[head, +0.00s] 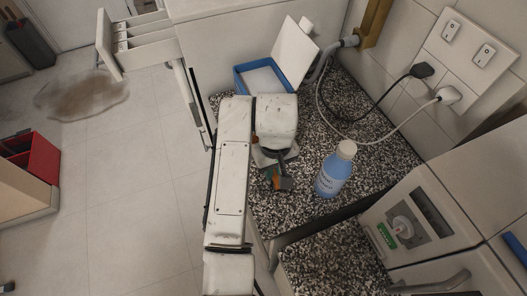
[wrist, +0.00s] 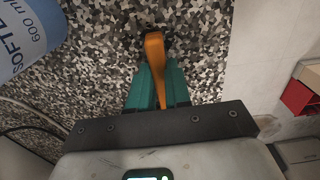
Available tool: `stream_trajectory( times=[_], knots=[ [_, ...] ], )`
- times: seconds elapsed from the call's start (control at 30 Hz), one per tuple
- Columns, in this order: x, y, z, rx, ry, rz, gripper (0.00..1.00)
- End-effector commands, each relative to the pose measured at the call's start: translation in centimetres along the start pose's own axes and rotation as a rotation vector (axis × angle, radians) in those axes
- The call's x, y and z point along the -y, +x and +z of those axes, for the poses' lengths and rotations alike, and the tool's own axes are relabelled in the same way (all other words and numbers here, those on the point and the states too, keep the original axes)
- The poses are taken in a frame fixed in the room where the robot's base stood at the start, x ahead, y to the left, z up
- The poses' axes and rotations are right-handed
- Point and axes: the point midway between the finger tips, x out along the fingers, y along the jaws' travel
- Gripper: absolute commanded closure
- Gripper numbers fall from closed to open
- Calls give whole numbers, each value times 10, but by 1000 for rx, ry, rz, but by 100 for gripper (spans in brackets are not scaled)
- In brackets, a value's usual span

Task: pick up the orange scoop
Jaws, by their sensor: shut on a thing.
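The orange scoop (wrist: 155,48) is between the teal fingers of my gripper (wrist: 158,78) in the wrist view. The gripper is shut on it, and the scoop's far end darkens over the speckled counter. In the head view my gripper (head: 274,176) is over the counter, left of a blue bottle, with a small part of the orange scoop (head: 277,181) showing. My arm and wrist hide much of it. I cannot tell whether the scoop touches the counter.
A blue bottle with a white cap (head: 334,170) stands close to the right. Behind my wrist is a blue box of white powder (head: 240,84) with its lid raised. Cables (head: 372,110) cross the back. The counter's open left edge faces the floor.

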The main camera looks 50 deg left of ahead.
Motion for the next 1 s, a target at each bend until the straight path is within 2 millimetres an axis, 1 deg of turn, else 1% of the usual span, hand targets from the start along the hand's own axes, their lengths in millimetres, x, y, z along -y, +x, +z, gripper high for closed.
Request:
stream_trajectory(
  times=[0.23, 0.37, 0.47, 0.53, 0.67, 0.7, 0.87, 0.97, 1.0],
  knots=[
    [0, -2, 0, -1, 0, 1, 100],
    [0, -8, -1, -3, 0, 2, 100],
    [-1, -20, -1, -4, 1, 2, 100],
    [-1, -31, -1, -4, 2, 2, 100],
    [6, -52, 15, -4, -1, 2, 100],
    [9, -64, 19, -2, -2, 0, 100],
    [16, -86, 35, -1, -2, -1, 100],
    [20, -101, 46, 0, -2, -1, 100],
    [23, -105, 53, 0, -3, 0, 100]
  ],
)
